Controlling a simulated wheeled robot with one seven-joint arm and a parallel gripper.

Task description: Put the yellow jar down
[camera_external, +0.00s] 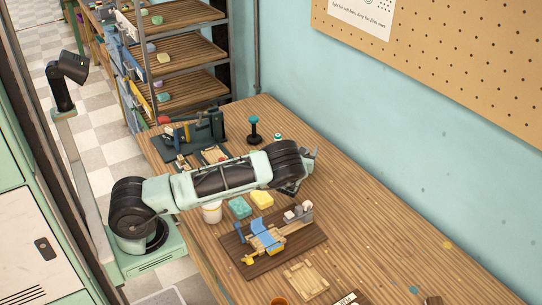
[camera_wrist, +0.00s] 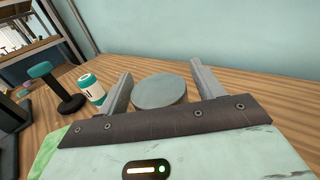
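In the wrist view, a round grey-green lid (camera_wrist: 160,91) sits between the two fingers of my gripper (camera_wrist: 162,88), close against both. It looks like the top of a held jar; the sides below the lid are hidden, so no yellow shows. In the external view, my gripper (camera_external: 291,187) is over the wooden table (camera_external: 385,245), right of its middle row of items. The arm hides what it holds there, and I cannot tell how far the jar's bottom is from the table.
A white bottle with a teal cap (camera_wrist: 91,89) and a dark teal-topped stand (camera_wrist: 60,88) are left of the fingers. Soap bars (camera_external: 262,199), a white cup (camera_external: 212,212) and a dark board with a wooden device (camera_external: 300,240) stand nearer.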

